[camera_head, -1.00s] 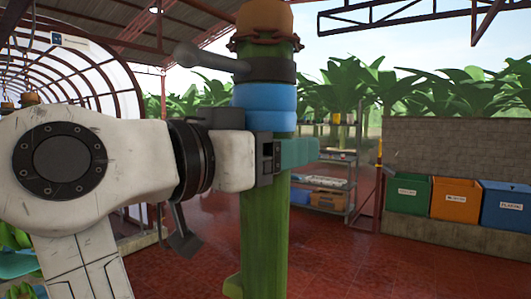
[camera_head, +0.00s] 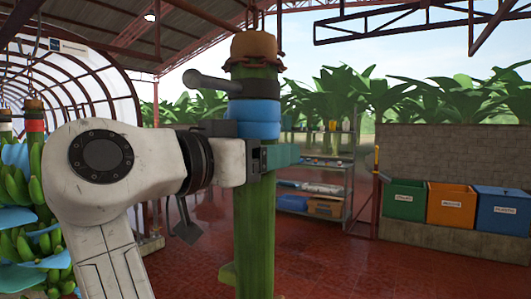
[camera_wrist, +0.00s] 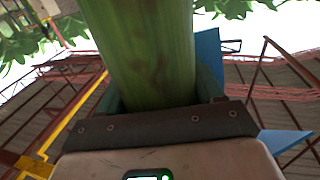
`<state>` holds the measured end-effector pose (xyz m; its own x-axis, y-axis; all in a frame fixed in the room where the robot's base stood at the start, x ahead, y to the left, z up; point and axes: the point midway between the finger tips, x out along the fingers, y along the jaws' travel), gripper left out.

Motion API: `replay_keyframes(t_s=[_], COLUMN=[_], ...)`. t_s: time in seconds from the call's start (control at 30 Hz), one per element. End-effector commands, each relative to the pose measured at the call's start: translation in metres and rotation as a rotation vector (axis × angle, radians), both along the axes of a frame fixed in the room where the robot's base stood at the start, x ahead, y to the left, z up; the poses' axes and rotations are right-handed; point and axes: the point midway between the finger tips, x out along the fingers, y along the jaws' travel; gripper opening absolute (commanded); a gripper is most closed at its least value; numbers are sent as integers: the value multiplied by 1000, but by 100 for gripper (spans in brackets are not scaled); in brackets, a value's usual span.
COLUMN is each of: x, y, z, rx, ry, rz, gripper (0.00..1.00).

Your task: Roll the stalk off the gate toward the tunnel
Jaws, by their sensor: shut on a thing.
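The stalk (camera_head: 255,205) is a thick green stem that hangs upright in front of me in the head view. It has a brown cap (camera_head: 254,46) at its top, a dark collar with a grey handle (camera_head: 213,82) and a blue band (camera_head: 255,120). My gripper (camera_head: 270,157) is shut on the stalk just below the blue band. In the wrist view the stalk (camera_wrist: 148,50) fills the space between the teal fingers. The tunnel (camera_head: 75,75) is an arched frame with pale sheeting at the far left. The gate cannot be made out clearly.
Several banana bunches with blue sheets (camera_head: 25,200) hang at the left, close to my arm. A shelf rack (camera_head: 320,190) stands behind the stalk. Green (camera_head: 405,200), orange (camera_head: 452,205) and blue bins stand by a block wall at the right. Red floor between is clear.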

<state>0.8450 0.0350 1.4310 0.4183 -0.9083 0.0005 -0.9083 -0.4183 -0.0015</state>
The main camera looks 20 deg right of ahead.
Motion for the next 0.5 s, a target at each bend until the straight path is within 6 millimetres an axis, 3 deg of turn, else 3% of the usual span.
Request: replay_keyframes(t_s=[0.13, 0.17, 0.33, 0.5], x=[0, 0, 0, 0], y=[0, 0, 0, 0], z=[0, 0, 0, 0], rx=[-1, -1, 0, 0], ry=[0, 0, 0, 0], rz=[1, 1, 1, 0], gripper=[12, 69, 85, 86])
